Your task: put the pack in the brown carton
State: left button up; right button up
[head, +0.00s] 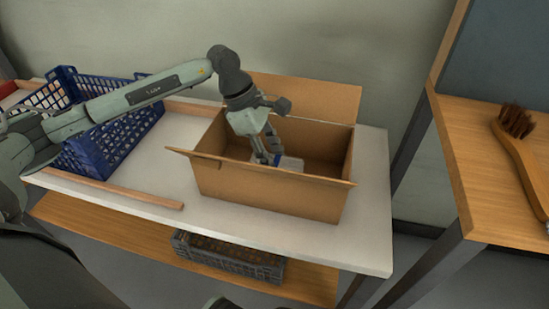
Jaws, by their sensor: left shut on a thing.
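The brown carton (270,190) stands open on the white-topped table, its flaps folded outward. My left gripper (270,156) reaches down inside the carton, its fingers shut on the pack (291,163), a small pale and blue item. Only part of the pack shows; the gripper and the carton's front wall hide the rest. I cannot tell whether the pack touches the carton's floor.
A blue plastic crate (97,166) stands left of the carton, beyond a wooden strip (115,189). A dark grey crate (228,262) sits on the lower shelf. A wooden brush (522,160) lies on the bench at right. The table's right end is clear.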

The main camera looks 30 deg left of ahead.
pick_arm(q)
jog(key=shift+f, duration=0.15)
pick_arm(e)
jog(key=shift+f, duration=0.15)
pick_arm(q)
jog(key=o, duration=1.2)
pick_arm(e)
jog(key=shift+r, duration=0.5)
pick_arm(q)
jog(key=shift+a+r, duration=0.1)
jog(key=shift+r, duration=0.2)
jog(key=v, duration=1.1)
jog(key=shift+s+a+r, duration=0.1)
jog(key=shift+a+r, duration=0.1)
jog(key=shift+r, duration=0.05)
pick_arm(e)
jog(key=shift+w+f, duration=0.1)
